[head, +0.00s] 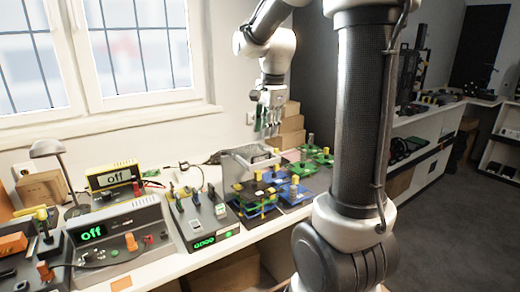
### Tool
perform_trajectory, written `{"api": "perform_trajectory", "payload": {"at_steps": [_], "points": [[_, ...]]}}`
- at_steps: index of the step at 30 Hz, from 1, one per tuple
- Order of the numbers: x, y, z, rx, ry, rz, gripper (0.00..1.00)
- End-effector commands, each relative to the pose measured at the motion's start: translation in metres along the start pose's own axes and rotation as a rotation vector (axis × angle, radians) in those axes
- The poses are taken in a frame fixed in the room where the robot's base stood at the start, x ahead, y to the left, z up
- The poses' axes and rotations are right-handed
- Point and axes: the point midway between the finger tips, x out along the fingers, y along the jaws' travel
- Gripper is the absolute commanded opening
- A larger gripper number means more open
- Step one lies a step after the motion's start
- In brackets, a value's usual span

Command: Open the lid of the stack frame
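A box-like frame with grey, partly see-through walls and a pale top rim (250,155) stands on the bench in the head view, behind stacked blue, green and yellow boards. I take it to be the stack frame. Its top looks flat, but its lid is too small to tell apart from the rim. My gripper (268,130) points down above the frame's right rear part and looks apart from it. Its fingers are small, with green showing between or behind them, so I cannot tell if they hold anything.
Stacked boards (258,204) with yellow knobs stand in front of the frame; more green boards (318,155) lie to its right. A grey charger-like unit (205,222) and a meter (114,177) reading "off" stand left. Cardboard cartons (290,125) are behind.

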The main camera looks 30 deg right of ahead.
Motion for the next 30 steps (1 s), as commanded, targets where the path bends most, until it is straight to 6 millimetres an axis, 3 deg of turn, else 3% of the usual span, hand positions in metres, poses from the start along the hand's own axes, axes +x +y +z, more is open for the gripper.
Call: {"api": "perform_trajectory", "payload": {"at_steps": [5, 16, 27, 30], "points": [[0.013, 0.0, 0.0, 0.033, -0.001, 0.003, 0.31], [0.07, 0.001, 0.0, 0.031, 0.0, 0.003, 0.31], [0.078, 0.001, 0.0, 0.03, 0.0, 0.001, 0.31], [0.078, 0.0, 0.0, 0.03, 0.0, 0.001, 0.15]]}}
